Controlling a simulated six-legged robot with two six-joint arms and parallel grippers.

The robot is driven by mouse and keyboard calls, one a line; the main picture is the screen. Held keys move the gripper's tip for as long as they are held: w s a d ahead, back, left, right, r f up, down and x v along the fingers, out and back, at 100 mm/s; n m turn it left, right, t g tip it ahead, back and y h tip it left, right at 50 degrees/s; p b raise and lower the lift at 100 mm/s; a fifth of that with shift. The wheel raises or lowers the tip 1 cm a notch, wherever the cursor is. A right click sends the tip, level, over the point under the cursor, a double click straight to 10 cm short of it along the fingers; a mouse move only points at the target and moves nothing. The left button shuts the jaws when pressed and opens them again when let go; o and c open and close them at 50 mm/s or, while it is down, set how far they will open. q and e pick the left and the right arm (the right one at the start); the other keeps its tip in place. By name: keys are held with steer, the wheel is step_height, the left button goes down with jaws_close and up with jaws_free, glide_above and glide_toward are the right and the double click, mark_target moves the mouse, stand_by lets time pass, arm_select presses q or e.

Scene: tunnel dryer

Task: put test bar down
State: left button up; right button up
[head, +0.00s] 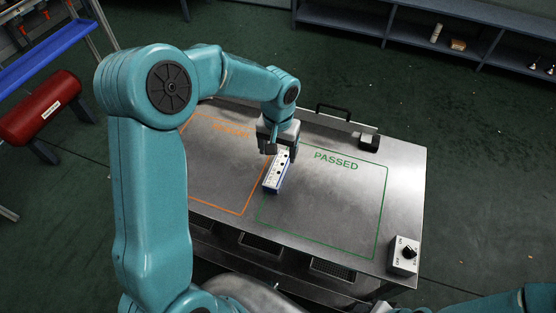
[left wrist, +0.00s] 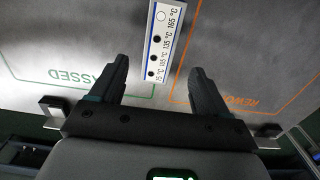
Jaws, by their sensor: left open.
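The test bar (head: 276,173) is a white-faced, blue-sided bar with a row of dark dots. It appears to lie flat on the steel table by the left border of the green PASSED area (head: 337,161), beside the orange-outlined area (head: 204,184). Whether it overlaps the green line is unclear. My left gripper (head: 276,148) is over the bar's far end. In the left wrist view the bar (left wrist: 163,42) shows temperature marks, and its near end reaches between the spread fingers of my left gripper (left wrist: 157,72), with gaps on both sides. My right gripper is out of view.
The steel table (head: 408,170) has a switch box (head: 404,255) at its near right corner and a small dark block (head: 369,141) at the back. A black handle (head: 334,110) stands at the back edge. The PASSED area's middle is clear.

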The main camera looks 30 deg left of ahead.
arm_select(q)
step_height(320, 180, up, 4)
steer(key=shift+r, duration=0.25)
stand_by(0.4)
